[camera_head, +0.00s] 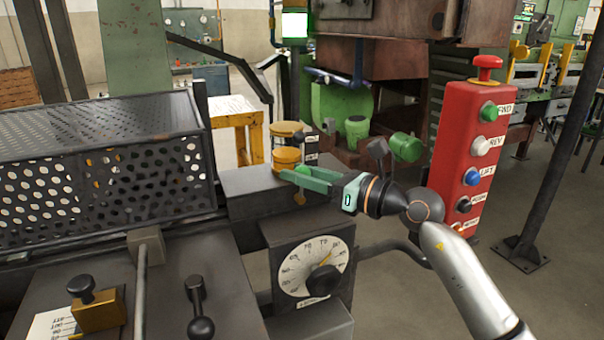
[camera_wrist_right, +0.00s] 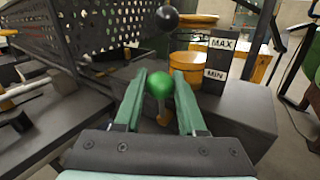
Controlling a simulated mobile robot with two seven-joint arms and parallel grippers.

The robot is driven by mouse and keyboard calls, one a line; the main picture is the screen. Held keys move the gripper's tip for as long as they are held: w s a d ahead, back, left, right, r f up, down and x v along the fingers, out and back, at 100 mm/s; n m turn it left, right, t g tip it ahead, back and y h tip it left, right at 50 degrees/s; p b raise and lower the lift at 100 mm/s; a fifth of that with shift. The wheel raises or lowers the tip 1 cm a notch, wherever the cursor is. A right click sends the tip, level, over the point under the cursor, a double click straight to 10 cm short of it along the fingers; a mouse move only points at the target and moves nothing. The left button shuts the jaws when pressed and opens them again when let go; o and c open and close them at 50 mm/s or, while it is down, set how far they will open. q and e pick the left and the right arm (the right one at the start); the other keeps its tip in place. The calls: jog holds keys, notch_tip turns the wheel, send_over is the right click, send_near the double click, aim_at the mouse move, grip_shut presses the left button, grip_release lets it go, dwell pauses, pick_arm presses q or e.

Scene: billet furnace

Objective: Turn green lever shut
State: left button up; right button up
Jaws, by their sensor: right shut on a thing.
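My right arm reaches in from the lower right. My left gripper is not in view.
A perforated guard (camera_head: 100,165) stands at the left. A dial (camera_head: 312,268) sits below the gripper. A black ball knob (camera_wrist_right: 167,18) and a MAX/MIN gauge (camera_wrist_right: 217,58) lie beyond the fingers. A red button box (camera_head: 470,150) stands right of the arm.

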grip_shut()
dwell(0.4)
dwell(0.4)
jog(key=shift+w+d+f+m+t+b, duration=0.1)
jog(key=shift+d+f+m+t+b, duration=0.15)
jog(key=shift+d+m+t+b, duration=0.35)
jog(key=shift+w+d+m+y, duration=0.1)
jog(key=shift+m+y, duration=0.4)
jog(key=shift+m, duration=0.2)
jog(key=shift+w+d+f+m+t, duration=0.15)
jog(key=shift+d+m+t, duration=0.2)
jog(key=shift+m, duration=0.25)
jog(key=shift+d+m+t+b, duration=0.35)
jog(key=shift+m+t, duration=0.2)
jog(key=shift+m, duration=0.25)
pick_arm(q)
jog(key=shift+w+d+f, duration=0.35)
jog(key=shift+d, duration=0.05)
